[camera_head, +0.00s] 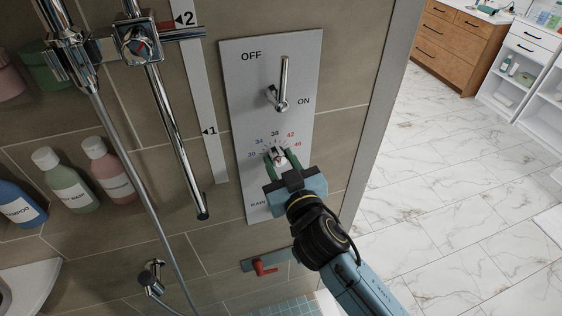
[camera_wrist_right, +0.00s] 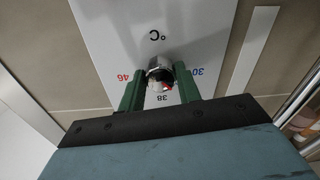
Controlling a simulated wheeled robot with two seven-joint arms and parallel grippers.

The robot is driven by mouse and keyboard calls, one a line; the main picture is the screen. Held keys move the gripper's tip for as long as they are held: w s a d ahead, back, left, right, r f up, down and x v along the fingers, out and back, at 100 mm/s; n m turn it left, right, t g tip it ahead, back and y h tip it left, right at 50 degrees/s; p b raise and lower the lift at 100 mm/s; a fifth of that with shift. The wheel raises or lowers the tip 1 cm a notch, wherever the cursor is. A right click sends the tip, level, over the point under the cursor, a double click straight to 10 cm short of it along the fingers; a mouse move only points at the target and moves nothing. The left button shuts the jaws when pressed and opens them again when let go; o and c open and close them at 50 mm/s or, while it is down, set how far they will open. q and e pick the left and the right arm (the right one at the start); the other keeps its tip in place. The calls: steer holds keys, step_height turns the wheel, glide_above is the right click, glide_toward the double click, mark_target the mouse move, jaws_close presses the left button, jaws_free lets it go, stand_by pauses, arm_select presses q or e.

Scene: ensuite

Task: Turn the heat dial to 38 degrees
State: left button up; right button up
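The heat dial (camera_head: 279,154) is a small chrome knob on the grey wall panel (camera_head: 297,80), under an arc of numbers from 30 to 46. In the right wrist view the dial (camera_wrist_right: 159,66) shows between the fingers, with 38 printed below it. Its red mark lies close to 38, slightly towards the 30 side; the exact reading is unclear. My right gripper (camera_head: 280,160) has its green fingers on both sides of the dial, apparently shut on it; the fingertips (camera_wrist_right: 159,80) look in contact. My left gripper is out of view.
Above the dial, a chrome lever (camera_head: 283,84) sits between OFF and ON. A shower rail (camera_head: 170,110) and hose (camera_head: 130,180) are to the left. Bottles (camera_head: 68,185) stand in a wall niche. A red-handled fitting (camera_head: 262,267) is below. Open marble floor (camera_head: 450,170) lies right.

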steer(key=c, duration=0.4)
steer(key=shift+m+b, duration=0.3)
steer(key=shift+m, duration=1.6)
steer(key=m+p, duration=0.1)
steer(key=m, duration=0.3)
steer(key=shift+m, duration=0.3)
steer(key=shift+p, duration=0.3)
